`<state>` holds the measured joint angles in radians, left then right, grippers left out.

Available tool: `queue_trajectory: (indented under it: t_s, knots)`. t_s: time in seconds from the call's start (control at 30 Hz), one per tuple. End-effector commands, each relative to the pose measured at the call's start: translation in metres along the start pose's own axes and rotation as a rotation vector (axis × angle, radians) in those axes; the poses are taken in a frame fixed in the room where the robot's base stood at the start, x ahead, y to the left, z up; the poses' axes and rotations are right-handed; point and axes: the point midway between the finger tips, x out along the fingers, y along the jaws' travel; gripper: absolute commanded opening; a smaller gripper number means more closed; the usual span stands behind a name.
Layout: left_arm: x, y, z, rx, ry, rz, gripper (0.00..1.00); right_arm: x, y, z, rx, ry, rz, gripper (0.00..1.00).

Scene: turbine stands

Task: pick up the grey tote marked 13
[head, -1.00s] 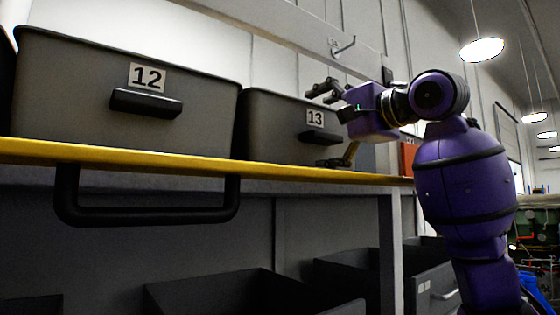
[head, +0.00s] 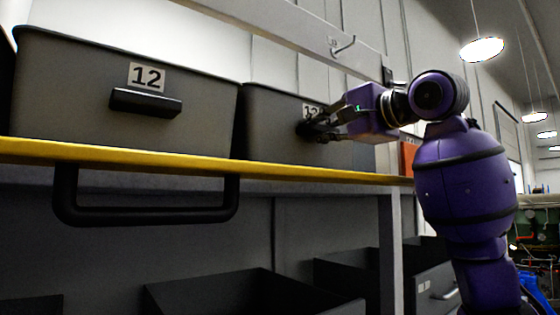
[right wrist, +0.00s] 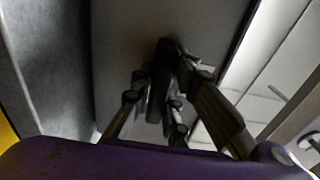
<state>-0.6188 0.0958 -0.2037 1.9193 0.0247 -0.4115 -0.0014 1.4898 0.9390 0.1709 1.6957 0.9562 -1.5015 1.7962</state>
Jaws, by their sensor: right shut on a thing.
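The grey tote marked 13 (head: 268,130) stands on the yellow-edged shelf (head: 150,156), right of the tote marked 12. My right gripper (head: 312,131) is at its front face and covers part of its label and its handle. In the right wrist view the fingers (right wrist: 162,88) are closed around the dark handle (right wrist: 160,85) of this tote, whose grey front (right wrist: 125,40) fills the middle. The tote rests on the shelf. My left gripper is not in view.
The grey tote marked 12 (head: 60,90) stands close on the left. A black bar handle (head: 150,216) hangs below the shelf edge. Open dark bins (head: 220,295) are below. A hook (head: 344,46) is on the rail above.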

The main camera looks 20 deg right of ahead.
Motion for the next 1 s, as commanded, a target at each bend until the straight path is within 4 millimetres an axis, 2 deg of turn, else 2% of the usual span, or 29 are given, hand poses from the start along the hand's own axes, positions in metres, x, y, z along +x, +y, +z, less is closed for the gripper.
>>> queue_trajectory:
  t_s: [0.47,0.9,1.0]
  knots:
    - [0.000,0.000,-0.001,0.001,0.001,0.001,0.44,-0.004,-0.009,0.001,-0.002,0.000,-0.015,0.00]
    - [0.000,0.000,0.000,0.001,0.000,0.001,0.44,-0.004,-0.042,0.001,-0.001,0.000,-0.015,0.00]
    - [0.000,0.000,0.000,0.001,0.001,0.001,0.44,-0.015,-0.041,0.000,-0.002,0.000,-0.015,0.00]
